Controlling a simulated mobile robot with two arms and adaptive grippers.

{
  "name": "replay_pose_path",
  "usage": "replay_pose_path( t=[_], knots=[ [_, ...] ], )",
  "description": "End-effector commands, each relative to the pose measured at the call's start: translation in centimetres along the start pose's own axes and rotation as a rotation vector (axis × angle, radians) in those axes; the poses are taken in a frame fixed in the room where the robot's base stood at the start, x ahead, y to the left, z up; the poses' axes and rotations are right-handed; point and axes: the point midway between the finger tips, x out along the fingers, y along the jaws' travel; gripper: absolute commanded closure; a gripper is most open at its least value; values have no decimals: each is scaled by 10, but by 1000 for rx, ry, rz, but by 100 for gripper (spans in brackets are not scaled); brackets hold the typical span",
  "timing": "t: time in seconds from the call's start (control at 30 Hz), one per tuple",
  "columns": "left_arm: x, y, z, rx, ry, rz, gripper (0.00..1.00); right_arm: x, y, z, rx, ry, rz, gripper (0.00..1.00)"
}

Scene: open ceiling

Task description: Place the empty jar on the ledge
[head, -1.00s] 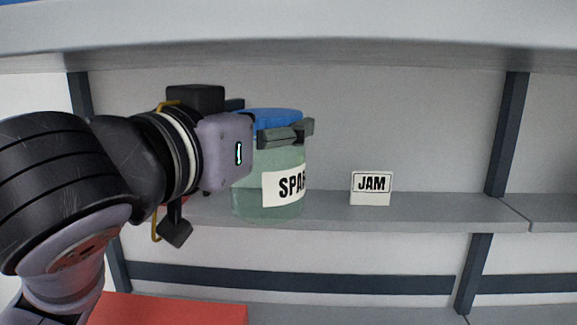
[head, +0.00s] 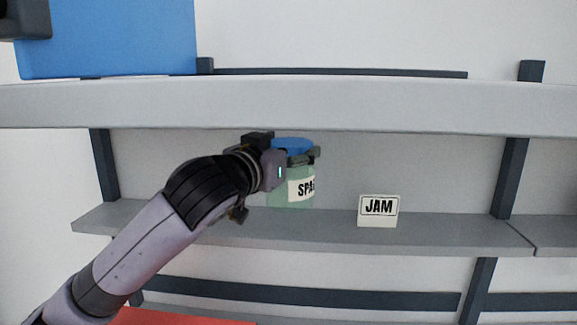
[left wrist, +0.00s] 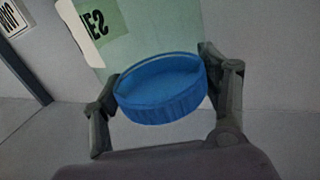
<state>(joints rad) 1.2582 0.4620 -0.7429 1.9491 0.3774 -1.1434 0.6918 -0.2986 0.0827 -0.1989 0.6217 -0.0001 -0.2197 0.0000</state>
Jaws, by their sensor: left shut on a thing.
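A translucent green jar (head: 291,194) with a blue lid (head: 293,144) and a white label reading "SPA…" is upright at the grey ledge (head: 200,228), left of the JAM card. In the left wrist view the blue lid (left wrist: 160,90) sits between the two fingers, with part of the label (left wrist: 90,25) showing. The jar looks empty. My right gripper is not in view.
A white JAM card (head: 378,211) stands on the ledge to the right of the jar, with bare ledge between them. A thick upper shelf (head: 380,104) runs close above the jar. A blue box (head: 110,38) stands on it. A red surface (head: 175,317) shows below.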

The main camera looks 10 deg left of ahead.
Motion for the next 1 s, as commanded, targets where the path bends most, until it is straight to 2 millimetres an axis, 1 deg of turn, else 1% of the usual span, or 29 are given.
replay_pose_path(
  t=[0.1, 0.27, 0.3, 0.33, 0.67, 0.7, 0.9, 1.0],
  knots=[
    [0, 0, 10, 0, -2, 0, 91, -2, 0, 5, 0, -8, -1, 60],
    [0, 1, 33, 1, -2, -1, 91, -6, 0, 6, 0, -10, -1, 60],
    [2, 0, 34, 1, -2, -2, 91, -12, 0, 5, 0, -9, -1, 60],
    [3, 0, 36, 1, -1, -2, 91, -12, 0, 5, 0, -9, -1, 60],
    [3, 1, 42, -1, 1, 0, 91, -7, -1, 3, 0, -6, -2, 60],
    [3, 1, 42, -1, -1, 0, 30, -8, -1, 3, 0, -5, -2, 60],
    [3, 1, 41, -1, -1, -1, 16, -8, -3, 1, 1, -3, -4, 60],
    [3, 1, 41, -1, -1, -1, 12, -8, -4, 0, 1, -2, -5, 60]
  ],
)
